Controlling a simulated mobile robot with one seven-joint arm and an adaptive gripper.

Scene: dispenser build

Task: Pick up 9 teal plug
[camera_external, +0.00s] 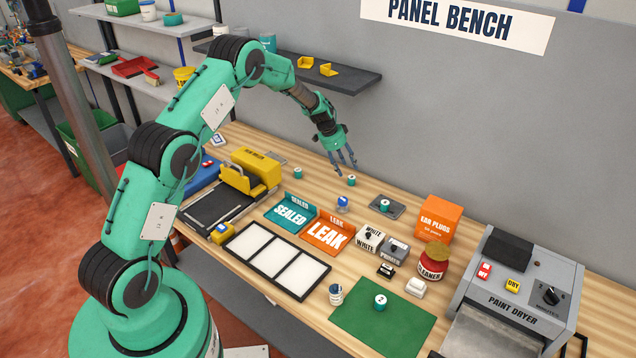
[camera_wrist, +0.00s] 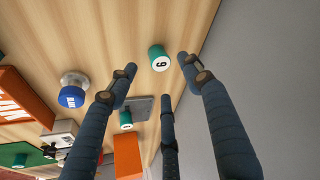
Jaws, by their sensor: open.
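A short teal plug (camera_external: 351,181) stands on the wooden bench just below my gripper (camera_external: 345,164). In the wrist view the same teal plug (camera_wrist: 158,58) shows a white end with a dark digit that reads as 9 or an inverted 6. My gripper is open and empty. Its blue-grey fingers (camera_wrist: 157,78) are spread around the plug in that view, apart from it. Other teal plugs are one on a dark plate (camera_external: 384,204), one further left (camera_external: 297,172), and one marked 2 on the green mat (camera_external: 380,302).
A small blue-topped item (camera_external: 343,203) stands close by, in front of the plug. Orange LEAK (camera_external: 326,236) and teal SEALED (camera_external: 291,216) trays lie nearer. An orange EAR PLUGS box (camera_external: 438,215) stands right. A wall shelf (camera_external: 345,80) hangs behind the arm.

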